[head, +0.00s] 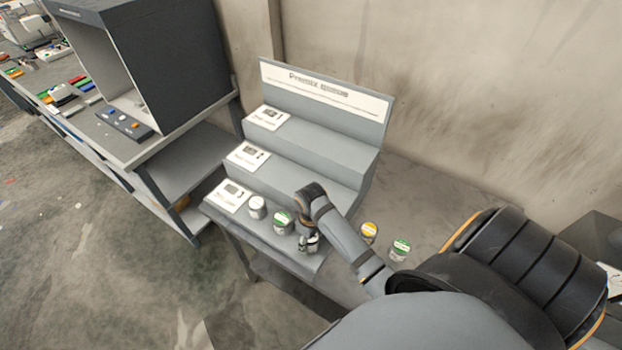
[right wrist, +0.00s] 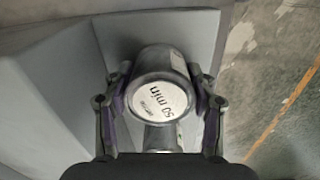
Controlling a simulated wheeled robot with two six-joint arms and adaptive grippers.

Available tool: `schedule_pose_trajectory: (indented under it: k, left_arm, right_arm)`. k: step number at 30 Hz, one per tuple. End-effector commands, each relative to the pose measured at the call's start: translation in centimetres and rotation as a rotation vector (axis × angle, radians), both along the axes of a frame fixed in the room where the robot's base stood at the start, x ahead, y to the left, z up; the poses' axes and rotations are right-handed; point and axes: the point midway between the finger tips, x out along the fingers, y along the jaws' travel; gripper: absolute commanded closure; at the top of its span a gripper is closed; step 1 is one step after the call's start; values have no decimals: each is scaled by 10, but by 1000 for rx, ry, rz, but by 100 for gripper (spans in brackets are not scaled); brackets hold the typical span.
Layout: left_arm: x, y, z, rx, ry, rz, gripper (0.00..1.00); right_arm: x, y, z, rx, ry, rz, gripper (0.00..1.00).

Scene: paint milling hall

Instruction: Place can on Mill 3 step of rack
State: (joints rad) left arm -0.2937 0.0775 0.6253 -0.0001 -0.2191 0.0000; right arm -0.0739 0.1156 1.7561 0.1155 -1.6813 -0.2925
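The grey stepped rack (head: 326,150) stands against the wall with three steps. The label card (head: 229,196) on its lowest step ends in what looks like a 3. My right gripper (head: 309,246) is at the right part of this step, pointing down around a can. In the right wrist view that can (right wrist: 162,98) has a white lid reading "50 min", upside down. It stands between the fingers, which look spread with narrow gaps beside it. A white-topped can (head: 257,207) and a green-labelled can (head: 283,222) stand left on the same step. My left gripper is out of view.
A yellow-topped can (head: 369,231) and another green-labelled can (head: 400,250) stand right of the rack on the grey table (head: 430,205). A dark light booth (head: 150,60) stands on a bench at left. The upper steps are clear beyond their cards.

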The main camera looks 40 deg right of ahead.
Motion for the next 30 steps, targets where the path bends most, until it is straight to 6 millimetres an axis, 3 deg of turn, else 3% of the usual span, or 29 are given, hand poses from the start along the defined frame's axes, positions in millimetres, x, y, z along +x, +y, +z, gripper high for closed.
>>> schedule_pose_trajectory:
  k: [1,5,17,28,30]
  left_arm:
    - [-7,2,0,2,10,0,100]
    - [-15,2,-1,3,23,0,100]
    - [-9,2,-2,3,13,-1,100]
    - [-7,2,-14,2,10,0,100]
    - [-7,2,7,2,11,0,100]
  right_arm:
    - [0,0,1,0,-1,0,37]
    - [0,0,1,-1,-1,0,20]
    - [1,-1,10,-1,-3,0,20]
    - [1,0,96,-2,-6,1,20]
    - [0,0,117,-1,0,0,20]
